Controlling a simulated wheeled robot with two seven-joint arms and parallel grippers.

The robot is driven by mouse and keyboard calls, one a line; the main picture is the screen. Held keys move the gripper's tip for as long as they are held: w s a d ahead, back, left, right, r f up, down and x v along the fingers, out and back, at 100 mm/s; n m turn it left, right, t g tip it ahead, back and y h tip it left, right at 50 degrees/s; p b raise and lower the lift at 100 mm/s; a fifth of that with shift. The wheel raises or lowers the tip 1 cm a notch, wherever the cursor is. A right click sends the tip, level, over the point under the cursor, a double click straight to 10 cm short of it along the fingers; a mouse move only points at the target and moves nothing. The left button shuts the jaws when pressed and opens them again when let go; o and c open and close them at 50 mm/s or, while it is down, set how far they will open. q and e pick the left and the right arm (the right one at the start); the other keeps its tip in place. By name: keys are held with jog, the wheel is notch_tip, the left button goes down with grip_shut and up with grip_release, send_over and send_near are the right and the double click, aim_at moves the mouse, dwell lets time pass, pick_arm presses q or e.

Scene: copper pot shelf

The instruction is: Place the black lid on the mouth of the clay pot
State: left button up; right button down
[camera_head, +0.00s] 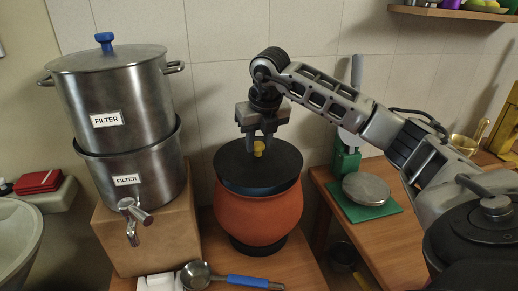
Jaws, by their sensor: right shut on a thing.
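The black lid (238,172) is a wide dark disc with a small yellow knob (259,148). It lies over the mouth of the orange clay pot (259,217), roughly level, and hides the mouth. I cannot tell whether its whole rim touches the pot. The pot stands upright on a dark ring on the wooden table. My right gripper (260,143) comes from above, pointing down, and is shut on the lid's yellow knob. My left gripper is not in view.
A tall steel filter (118,100) with a blue knob stands left on a wooden block (160,238). A ladle (228,280) with a blue handle lies in front of the pot. A green press (345,165) with a round plate stands on the right table. A tiled wall is behind.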

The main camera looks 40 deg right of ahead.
aim_at(260, 146)
notch_tip(260, 146, down, 3)
jog(key=shift+r, duration=0.1)
jog(key=c, duration=1.1)
grip_release()
jog(key=v, duration=1.2)
jog(key=shift+a, duration=0.1)
